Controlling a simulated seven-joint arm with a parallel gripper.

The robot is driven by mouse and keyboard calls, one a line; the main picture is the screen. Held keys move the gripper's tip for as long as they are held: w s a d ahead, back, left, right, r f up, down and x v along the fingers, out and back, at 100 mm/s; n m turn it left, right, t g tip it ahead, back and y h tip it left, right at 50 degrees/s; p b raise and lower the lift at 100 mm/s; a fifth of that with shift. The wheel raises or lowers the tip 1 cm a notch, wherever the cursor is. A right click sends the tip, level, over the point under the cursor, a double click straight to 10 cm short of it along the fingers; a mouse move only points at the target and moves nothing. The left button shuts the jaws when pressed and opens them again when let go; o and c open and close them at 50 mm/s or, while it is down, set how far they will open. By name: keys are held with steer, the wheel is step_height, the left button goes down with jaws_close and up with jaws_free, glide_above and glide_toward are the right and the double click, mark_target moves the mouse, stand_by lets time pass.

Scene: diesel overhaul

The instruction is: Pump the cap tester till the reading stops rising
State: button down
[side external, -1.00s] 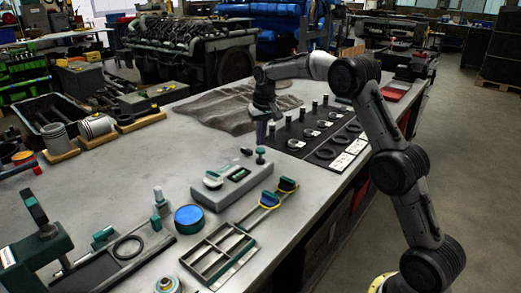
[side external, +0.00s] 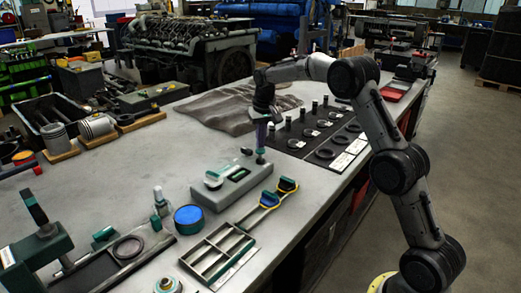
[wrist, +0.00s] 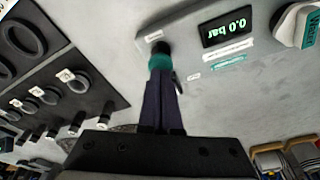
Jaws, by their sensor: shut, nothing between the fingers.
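The cap tester (side external: 232,184) is a grey box on the bench in the side view. Its display (wrist: 228,28) reads 0.0 bar in the wrist view. A pump knob (wrist: 161,62), teal with a black top, stands at one end of the tester. My gripper (wrist: 161,74) is shut and empty. Its fingertips are right at the knob, seemingly over its top; whether they touch cannot be told.
A dark board (side external: 312,132) with rings and small posts lies behind the tester. Yellow-and-teal-handled tools (side external: 270,200), a divided tray (side external: 218,252) and a blue-topped tin (side external: 188,215) stand nearer the camera. A crumpled grey cloth (side external: 225,108) lies farther back.

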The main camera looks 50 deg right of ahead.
mark_target(261, 150)
steer(key=shift+f, duration=1.5)
steer(key=shift+r, duration=1.95)
steer(key=shift+f, duration=0.15)
steer(key=shift+f, duration=1.8)
